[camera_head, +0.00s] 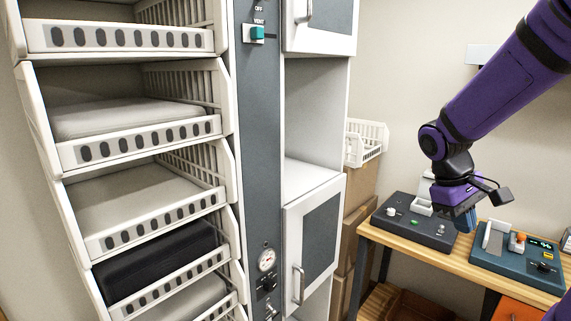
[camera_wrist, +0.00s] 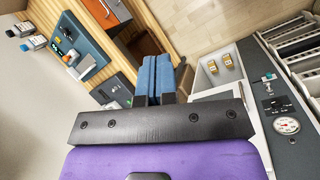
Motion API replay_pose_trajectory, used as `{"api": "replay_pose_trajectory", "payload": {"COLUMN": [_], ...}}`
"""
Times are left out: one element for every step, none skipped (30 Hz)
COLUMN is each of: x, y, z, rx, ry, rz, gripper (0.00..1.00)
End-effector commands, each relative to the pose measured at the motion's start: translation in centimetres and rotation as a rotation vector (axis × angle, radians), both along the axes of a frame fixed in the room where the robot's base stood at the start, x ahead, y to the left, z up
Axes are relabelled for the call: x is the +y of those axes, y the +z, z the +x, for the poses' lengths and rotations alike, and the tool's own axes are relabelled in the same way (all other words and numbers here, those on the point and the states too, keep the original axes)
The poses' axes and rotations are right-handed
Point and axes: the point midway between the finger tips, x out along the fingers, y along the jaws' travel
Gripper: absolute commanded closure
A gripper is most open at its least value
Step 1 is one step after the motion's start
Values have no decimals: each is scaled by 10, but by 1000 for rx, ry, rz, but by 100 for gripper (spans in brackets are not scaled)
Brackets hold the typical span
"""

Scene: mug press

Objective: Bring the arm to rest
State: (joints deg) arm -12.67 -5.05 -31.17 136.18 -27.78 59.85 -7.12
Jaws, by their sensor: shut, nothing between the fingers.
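My purple arm comes in from the upper right in the head view. My gripper (camera_head: 463,219) points down above the wooden bench, over the gap between two control boxes, with its blue fingers together. In the wrist view the blue fingers of my gripper (camera_wrist: 155,78) are side by side with nothing visible between them. Parts of the dark grey control box (camera_head: 415,222) and the teal control box (camera_head: 515,260) lie just below and beside the fingers; I cannot tell the exact clearance.
A rack of white bins (camera_head: 140,150) fills the left. A grey and white cabinet (camera_head: 315,235) with a dial gauge (camera_head: 267,260) stands in the middle. The wooden bench (camera_head: 455,268) is at the right. Cardboard boxes (camera_head: 352,225) with a white basket (camera_head: 365,142) stand between them.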

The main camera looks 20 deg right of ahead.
Motion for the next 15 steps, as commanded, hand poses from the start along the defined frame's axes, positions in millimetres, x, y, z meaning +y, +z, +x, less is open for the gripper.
{"api": "replay_pose_trajectory", "payload": {"x": [11,18,26,33,40,49,55,62,71,77,84,92,99,105,114], "y": [8,12,17,21,25,32,36,41,47,51,56,62,67,71,76], "z": [-3,-4,-5,-7,-9,-12,-14,-16,-20,-22,-25,-29,-33,-36,-41], "rx": [-56,-87,-125,-153,-181,-220,-249,-278,-314,-342,-370,-407,-434,-460,-495], "ry": [-5,-6,-8,-10,-13,-16,-17,-19,-20,-21,-23,-24,-25,-26,-26], "rz": [30,47,69,84,100,119,133,148,166,178,191,206,217,229,242], "gripper": [100,100,100,100,100,100,100,100,100,100,100,100,100,100,100]}}
